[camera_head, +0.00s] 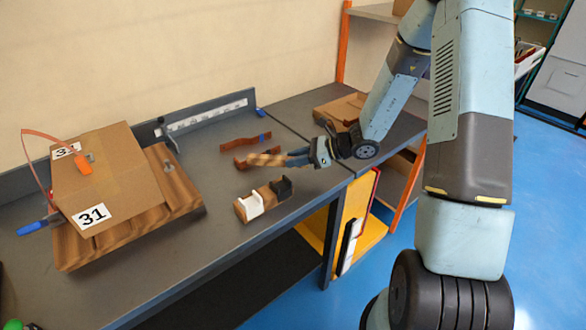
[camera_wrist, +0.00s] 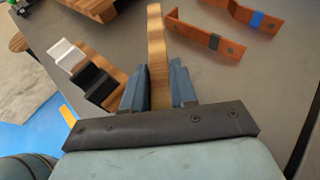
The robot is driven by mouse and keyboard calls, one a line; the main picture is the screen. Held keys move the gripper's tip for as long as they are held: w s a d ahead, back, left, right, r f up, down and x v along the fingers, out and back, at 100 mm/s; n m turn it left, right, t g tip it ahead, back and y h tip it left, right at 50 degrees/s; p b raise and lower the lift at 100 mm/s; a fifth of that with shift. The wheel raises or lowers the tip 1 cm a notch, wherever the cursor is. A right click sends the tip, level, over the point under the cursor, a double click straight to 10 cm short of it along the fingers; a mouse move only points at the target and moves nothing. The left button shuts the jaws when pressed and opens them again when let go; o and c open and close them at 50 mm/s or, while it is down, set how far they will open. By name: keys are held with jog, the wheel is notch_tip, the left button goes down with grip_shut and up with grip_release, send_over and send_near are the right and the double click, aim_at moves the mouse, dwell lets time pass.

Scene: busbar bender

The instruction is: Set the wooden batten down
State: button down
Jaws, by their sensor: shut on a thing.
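The wooden batten (camera_wrist: 156,45) is a thin, light strip held between the two blue fingers of my gripper (camera_wrist: 160,85) in the wrist view, pointing away from the palm. In the head view the batten (camera_head: 265,159) reaches left from my gripper (camera_head: 298,158), low above the grey bench. I cannot tell whether it touches the bench. My gripper is shut on it. Its near end is hidden between the fingers.
Copper bent bars (camera_wrist: 205,38) lie right of the batten in the wrist view. A wooden block with white and black rests (camera_head: 262,199) stands in front. Grey bench (camera_head: 215,225) is clear between.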

aim_at(292, 175)
jog(key=shift+w+a+f, duration=0.45)
jog(key=shift+a+f, duration=0.05)
jog(key=shift+f, duration=0.3)
jog(key=shift+w+f, duration=0.15)
jog(key=shift+f, duration=1.4)
jog(key=c, duration=0.9)
grip_release()
